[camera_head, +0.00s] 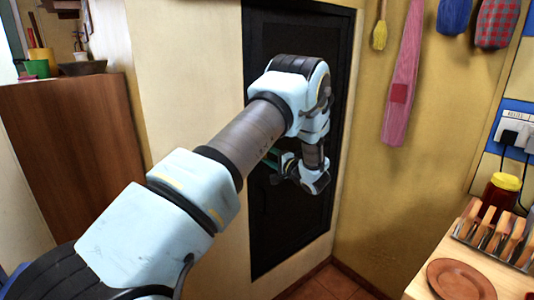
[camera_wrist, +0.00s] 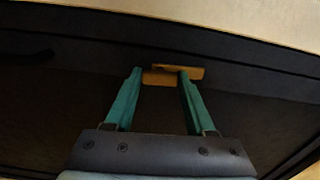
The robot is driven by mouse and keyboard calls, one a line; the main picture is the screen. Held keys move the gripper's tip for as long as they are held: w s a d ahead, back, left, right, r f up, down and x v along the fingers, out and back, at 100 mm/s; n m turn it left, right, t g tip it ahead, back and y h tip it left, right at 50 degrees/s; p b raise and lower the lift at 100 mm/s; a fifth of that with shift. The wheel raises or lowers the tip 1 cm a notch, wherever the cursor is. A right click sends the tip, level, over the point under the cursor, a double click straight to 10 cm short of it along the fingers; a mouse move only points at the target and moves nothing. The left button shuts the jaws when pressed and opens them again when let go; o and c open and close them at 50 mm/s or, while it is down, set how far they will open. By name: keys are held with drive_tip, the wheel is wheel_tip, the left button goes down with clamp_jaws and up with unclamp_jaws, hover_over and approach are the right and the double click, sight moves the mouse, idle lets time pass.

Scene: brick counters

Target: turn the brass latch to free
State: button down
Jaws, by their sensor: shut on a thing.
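The brass latch (camera_wrist: 158,79) is on the dark door (camera_wrist: 70,90) in the wrist view, near the door's dark frame edge. Its plate and bar appear as two small brass pieces at the fingertips. My gripper (camera_wrist: 161,74) has teal fingers, one on each side of the brass bar, shut on it. In the head view the dark door (camera_head: 285,230) stands in the yellow wall, and my arm reaches across to it. A bit of my gripper's teal finger (camera_head: 273,158) shows there; the latch is hidden behind my arm.
A dark curved handle (camera_wrist: 28,56) is at the left in the wrist view. A counter at the right holds a brown plate (camera_head: 460,280), a rack (camera_head: 495,240) and a yellow-lidded jar (camera_head: 498,195). A brown cabinet (camera_head: 75,160) stands left. Cloths hang on the right wall.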

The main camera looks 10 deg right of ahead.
drive_tip(key=shift+m, duration=0.5)
drive_tip(key=shift+c, duration=1.2)
unclamp_jaws()
drive_tip(key=b+v, duration=0.3)
drive_tip(key=v, duration=0.8)
drive_tip(key=shift+b, duration=0.35)
drive_tip(key=shift+w, duration=0.15)
